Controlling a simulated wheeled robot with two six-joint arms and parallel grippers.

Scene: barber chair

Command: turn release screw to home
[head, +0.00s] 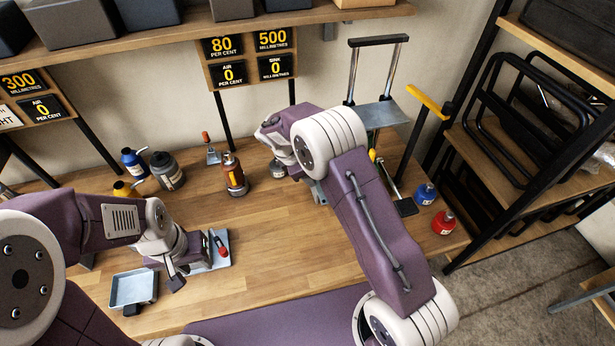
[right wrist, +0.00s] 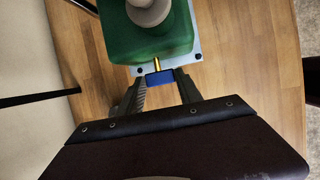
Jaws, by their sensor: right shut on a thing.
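The release screw (right wrist: 157,64) shows in the right wrist view as a short brass shaft with a blue head (right wrist: 159,77). It sticks out from the near side of a green block (right wrist: 160,35) mounted on a pale plate. My right gripper (right wrist: 160,84) is shut on the blue head, with one dark finger on each side. In the head view my right arm hides the screw and the block. My left gripper (head: 172,277) hangs over the left front of the table, away from the screw; its finger gap is not clear.
A grey tray (head: 128,291) and a plate with a red-handled tool (head: 219,243) lie near my left gripper. The table's middle is clear. A black rack stands right.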

